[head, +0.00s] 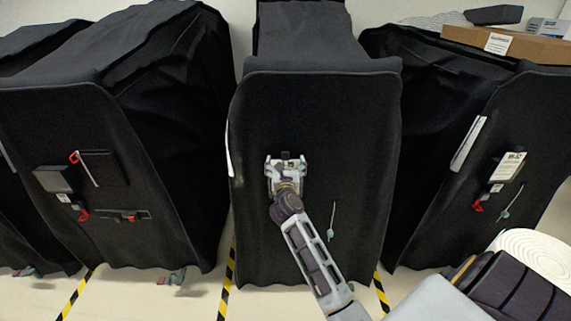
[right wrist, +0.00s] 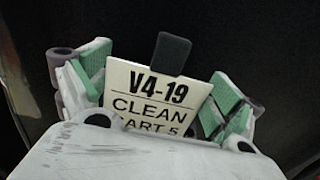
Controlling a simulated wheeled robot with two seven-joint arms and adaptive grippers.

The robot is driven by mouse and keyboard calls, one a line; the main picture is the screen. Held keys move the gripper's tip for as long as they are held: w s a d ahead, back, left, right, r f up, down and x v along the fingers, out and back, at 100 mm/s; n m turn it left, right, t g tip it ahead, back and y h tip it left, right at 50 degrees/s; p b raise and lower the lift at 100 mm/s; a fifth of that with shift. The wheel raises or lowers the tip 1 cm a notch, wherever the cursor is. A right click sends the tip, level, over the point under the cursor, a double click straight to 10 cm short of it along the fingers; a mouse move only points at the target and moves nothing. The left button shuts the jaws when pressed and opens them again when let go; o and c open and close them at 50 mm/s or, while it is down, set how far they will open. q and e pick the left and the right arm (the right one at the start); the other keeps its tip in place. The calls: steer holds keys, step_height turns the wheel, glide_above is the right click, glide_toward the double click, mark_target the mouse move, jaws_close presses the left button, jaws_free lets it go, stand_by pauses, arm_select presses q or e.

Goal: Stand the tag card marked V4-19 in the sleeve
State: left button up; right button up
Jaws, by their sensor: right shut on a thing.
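The tag card (right wrist: 150,92) is white with black print reading V4-19 and CLEAN, with a lower line partly cut off. It shows in the right wrist view between the green-padded fingers of my right gripper (right wrist: 158,95), which is shut on it. A dark tab (right wrist: 170,54) overlaps the card's top edge; I cannot tell what it belongs to. In the head view my right gripper (head: 286,168) is in front of the middle cart's black cover (head: 320,120). I cannot make out the sleeve; the gripper hides that patch of cover. My left gripper is not in view.
Black-covered carts stand left (head: 55,190) and right (head: 480,130). The right one bears a printed card (head: 510,166) and a cardboard box (head: 520,45). A thin tag (head: 331,220) hangs right of my gripper. Striped floor tape (head: 228,283) runs between carts.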

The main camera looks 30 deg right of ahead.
steer(key=shift+f+b, duration=0.55)
steer(key=shift+f, duration=0.4)
steer(key=o, duration=0.6)
steer(key=shift+c, duration=0.2)
steer(key=shift+s+a, duration=0.1)
steer(key=shift+s, duration=0.05)
steer(key=v, duration=1.1)
steer(key=shift+s, duration=0.3)
steer(key=shift+a, duration=0.1)
stand_by(1.1)
